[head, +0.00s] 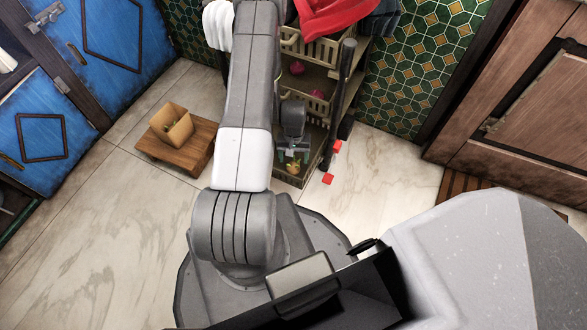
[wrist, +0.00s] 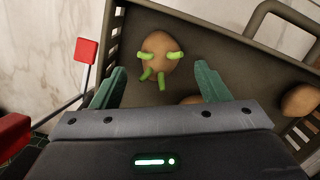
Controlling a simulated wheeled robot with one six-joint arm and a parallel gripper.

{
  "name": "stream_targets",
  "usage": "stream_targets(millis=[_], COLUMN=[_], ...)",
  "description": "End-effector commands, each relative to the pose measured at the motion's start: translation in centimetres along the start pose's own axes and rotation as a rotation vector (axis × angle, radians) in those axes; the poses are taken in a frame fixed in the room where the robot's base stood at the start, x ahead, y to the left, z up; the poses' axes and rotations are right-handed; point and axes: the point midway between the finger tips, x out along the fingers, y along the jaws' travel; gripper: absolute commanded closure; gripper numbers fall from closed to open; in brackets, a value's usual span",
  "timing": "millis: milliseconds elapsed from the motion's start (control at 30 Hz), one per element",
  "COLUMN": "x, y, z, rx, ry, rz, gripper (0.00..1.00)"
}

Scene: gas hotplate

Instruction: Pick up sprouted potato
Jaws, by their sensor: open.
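The sprouted potato (wrist: 160,52) is a brown potato with several green sprouts. In the wrist view it lies in a grey-brown basket (wrist: 210,48), ahead of my gripper and between the lines of its fingers. My gripper (wrist: 158,84) is open, with its two green fingertips spread and nothing between them. In the head view my gripper (head: 290,153) is at the lowest basket of a rack, and the potato (head: 293,168) shows small just below it.
Another potato (wrist: 298,100) lies at the basket's right side; one more (wrist: 190,100) is partly hidden by my gripper. A red-ended bar (wrist: 86,50) stands left of the basket. A wooden stool (head: 200,143) with a box (head: 172,125) stands left; upper baskets (head: 310,50) hang above.

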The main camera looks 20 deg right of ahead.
Motion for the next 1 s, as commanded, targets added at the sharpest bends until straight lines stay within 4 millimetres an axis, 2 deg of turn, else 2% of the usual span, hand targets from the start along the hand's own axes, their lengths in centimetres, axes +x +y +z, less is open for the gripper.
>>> stream_targets(millis=[167, 500, 733, 967, 1000], x=[0.9, 5.4, 5.4, 5.3, 5.3], y=[0.0, 0.0, 0.0, 0.0, 0.0], z=[0.0, 0.0, 0.0, 0.0, 0.0], rx=[0.000, 0.000, 0.000, 0.000, 0.000], ry=[0.000, 0.000, 0.001, 0.001, 0.001], rz=[0.000, 0.000, 0.000, 0.000, 0.000], gripper=[0.31, 0.31, 0.31, 0.76, 0.77])
